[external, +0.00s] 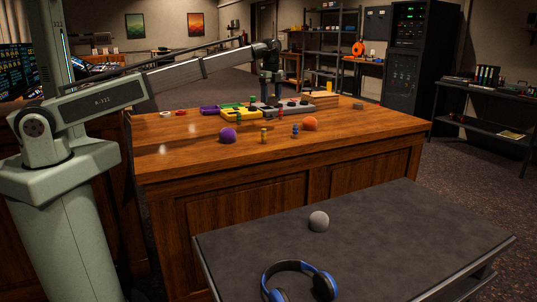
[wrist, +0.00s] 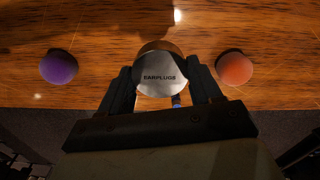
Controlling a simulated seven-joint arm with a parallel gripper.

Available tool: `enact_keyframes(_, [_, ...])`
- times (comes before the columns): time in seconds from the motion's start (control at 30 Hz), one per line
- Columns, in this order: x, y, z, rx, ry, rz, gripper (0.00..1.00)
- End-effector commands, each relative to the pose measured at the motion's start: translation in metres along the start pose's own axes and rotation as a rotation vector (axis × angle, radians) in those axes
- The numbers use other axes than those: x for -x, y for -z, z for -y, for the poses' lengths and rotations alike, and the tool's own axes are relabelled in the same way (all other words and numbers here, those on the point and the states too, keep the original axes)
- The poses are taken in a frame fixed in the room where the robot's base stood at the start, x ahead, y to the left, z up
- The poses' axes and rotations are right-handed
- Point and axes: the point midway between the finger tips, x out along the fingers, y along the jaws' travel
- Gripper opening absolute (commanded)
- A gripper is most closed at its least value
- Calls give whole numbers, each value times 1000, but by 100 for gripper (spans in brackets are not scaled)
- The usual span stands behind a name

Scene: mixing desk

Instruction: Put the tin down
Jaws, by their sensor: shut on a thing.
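A round silver tin (wrist: 160,74) with the word EARPLUGS on its lid shows in the wrist view. It sits between the two black fingers of my gripper (wrist: 163,88), which are shut on its sides. In the external view my gripper (external: 271,98) points down over the wooden desk (external: 365,130), behind the purple and orange balls. The tin is too small and dark to make out there. I cannot tell whether its underside touches the desk.
A purple ball (wrist: 59,67) lies left of the tin and an orange ball (wrist: 234,68) right of it. Small coloured pegs (external: 264,135), a yellow tray (external: 240,110) and a grey mixing panel (external: 290,106) are on the desk. Bare wood lies toward its right end.

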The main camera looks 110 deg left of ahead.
Motion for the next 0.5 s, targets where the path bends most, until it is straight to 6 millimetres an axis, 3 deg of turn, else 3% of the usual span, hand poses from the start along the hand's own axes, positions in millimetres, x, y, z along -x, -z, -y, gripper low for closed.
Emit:
enact_keyframes(0.27, [-25, 0, 0, 0, 0, 0, 34])
enact_keyframes(0.5, [-63, 1, -1, 0, -2, 0, 34])
